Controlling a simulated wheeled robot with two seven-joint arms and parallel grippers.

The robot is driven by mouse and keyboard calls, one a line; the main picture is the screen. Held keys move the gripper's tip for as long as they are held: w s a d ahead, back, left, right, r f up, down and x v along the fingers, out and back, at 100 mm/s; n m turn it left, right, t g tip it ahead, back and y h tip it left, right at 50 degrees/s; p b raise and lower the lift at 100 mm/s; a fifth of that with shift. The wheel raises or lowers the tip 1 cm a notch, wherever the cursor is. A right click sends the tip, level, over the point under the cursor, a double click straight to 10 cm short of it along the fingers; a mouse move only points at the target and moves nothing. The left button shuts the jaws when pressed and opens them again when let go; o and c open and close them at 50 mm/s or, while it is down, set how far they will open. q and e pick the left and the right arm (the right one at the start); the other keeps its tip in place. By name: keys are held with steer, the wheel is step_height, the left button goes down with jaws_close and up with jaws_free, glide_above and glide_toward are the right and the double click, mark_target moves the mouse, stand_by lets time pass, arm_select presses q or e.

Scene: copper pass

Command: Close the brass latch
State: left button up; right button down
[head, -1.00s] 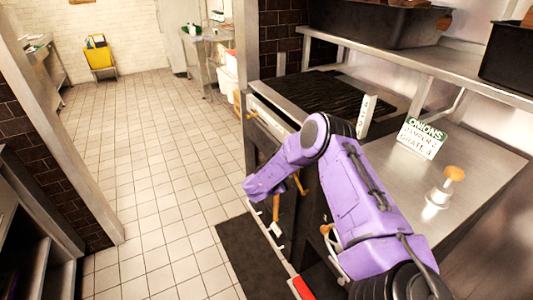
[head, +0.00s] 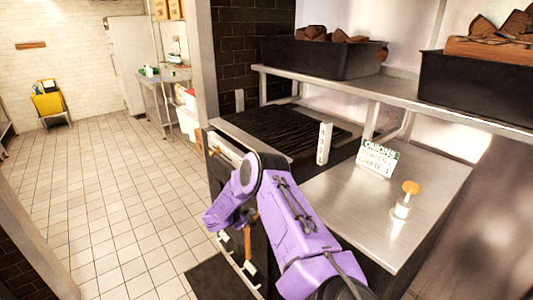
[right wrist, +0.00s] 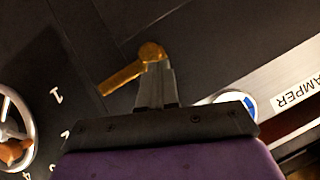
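In the right wrist view the brass latch (right wrist: 133,70) is a bar with a round knob at its upper right end, slanting across a dark panel. My right gripper (right wrist: 155,78) has its narrow fingers together, tips at the knob; I cannot tell whether they touch it. In the head view my purple right arm reaches down in front of the counter unit, and its fingertips are hidden. A brass-coloured upright piece (head: 248,243) shows beside the wrist; I cannot tell if it is the latch. My left gripper is not in view.
A dial wheel (right wrist: 14,135) with numbers and a strip labelled "AMPER" (right wrist: 297,92) flank the latch. On the steel counter (head: 340,205) stand an onions sign (head: 377,160) and an orange-topped knob (head: 409,189). Black bins sit on the shelf (head: 390,90). The tiled floor (head: 100,190) at left is clear.

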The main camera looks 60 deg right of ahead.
stand_by(0.4)
steer(key=w+a+r+p, duration=0.2)
steer(key=a+r, duration=0.6)
steer(key=r, duration=0.1)
steer(key=shift+w+a+r, duration=0.25)
steer(key=shift+a+r, duration=0.05)
steer(key=shift+a, duration=0.05)
